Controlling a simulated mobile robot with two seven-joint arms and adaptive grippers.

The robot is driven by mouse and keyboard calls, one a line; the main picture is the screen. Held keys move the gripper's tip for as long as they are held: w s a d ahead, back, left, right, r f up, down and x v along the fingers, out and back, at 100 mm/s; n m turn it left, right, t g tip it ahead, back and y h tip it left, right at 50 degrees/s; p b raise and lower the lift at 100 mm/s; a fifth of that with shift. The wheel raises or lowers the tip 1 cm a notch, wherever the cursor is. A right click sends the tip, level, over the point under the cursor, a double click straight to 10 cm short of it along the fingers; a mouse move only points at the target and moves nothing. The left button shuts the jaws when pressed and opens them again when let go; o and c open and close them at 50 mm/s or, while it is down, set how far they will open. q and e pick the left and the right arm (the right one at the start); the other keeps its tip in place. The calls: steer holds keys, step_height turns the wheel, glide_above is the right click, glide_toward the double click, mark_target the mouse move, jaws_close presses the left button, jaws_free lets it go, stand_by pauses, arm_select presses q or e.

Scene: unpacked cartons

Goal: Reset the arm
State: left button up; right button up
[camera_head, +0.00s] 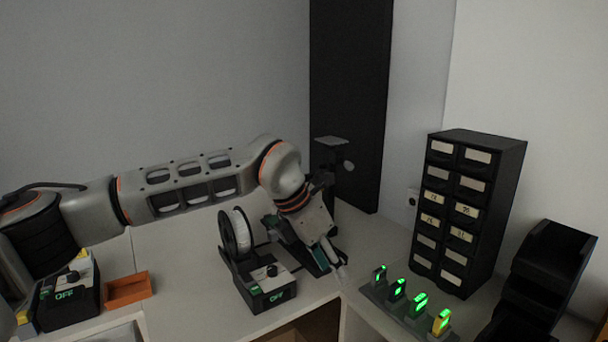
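My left arm (190,183) reaches in from the left across the white worktop and bends down at its wrist. My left gripper (333,262) points down over the worktop, to the right of a spool and a black box marked OFF. Its fingertips are small and dim, so I cannot tell whether they are apart or closed. I see no object clearly held in it. My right gripper is not in view.
The white spool (241,231) stands behind the OFF box (268,285). Another OFF box (67,297) and an orange tray (127,290) are at left. Several green-lit modules (419,304), a drawer cabinet (466,207) and black bins (549,262) are at right.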

arm_select(q)
steer(key=s+d+f+g+h, duration=0.4)
steer(key=s+d+g+h, duration=0.15)
steer(key=s+d, duration=0.55)
steer(key=s+d+r+n+h, duration=0.2)
steer(key=s+r+n+h, duration=0.15)
steer(key=n+h, duration=0.35)
steer(key=w+a+f+n+t+y, duration=0.25)
steer(key=a+f+n+t, duration=0.35)
steer(key=n, duration=0.3)
steer(key=w+a+f+n+t+y, duration=0.1)
steer(key=w+a+f+n+t, duration=0.2)
steer(key=a+n+t, duration=0.4)
steer(key=w+a+f+n+t+y, duration=0.25)
steer(key=a+f+n+t, duration=0.35)
steer(key=n, duration=0.4)
steer(key=s+a+f+n+g+y, duration=0.2)
steer(key=s+a+f+n+y, duration=0.2)
steer(key=s+a+f, duration=0.4)
steer(key=s+a+f+n+g+y, duration=0.2)
steer(key=s+a+f+n+y, duration=0.2)
steer(key=s+a+f, duration=0.5)
step_height(320, 180, down, 8)
steer(key=a+n, duration=0.2)
steer(key=a, duration=0.1)
steer(key=shift+s+y, duration=0.3)
steer(key=shift+y, duration=0.05)
steer(key=shift+f, duration=0.1)
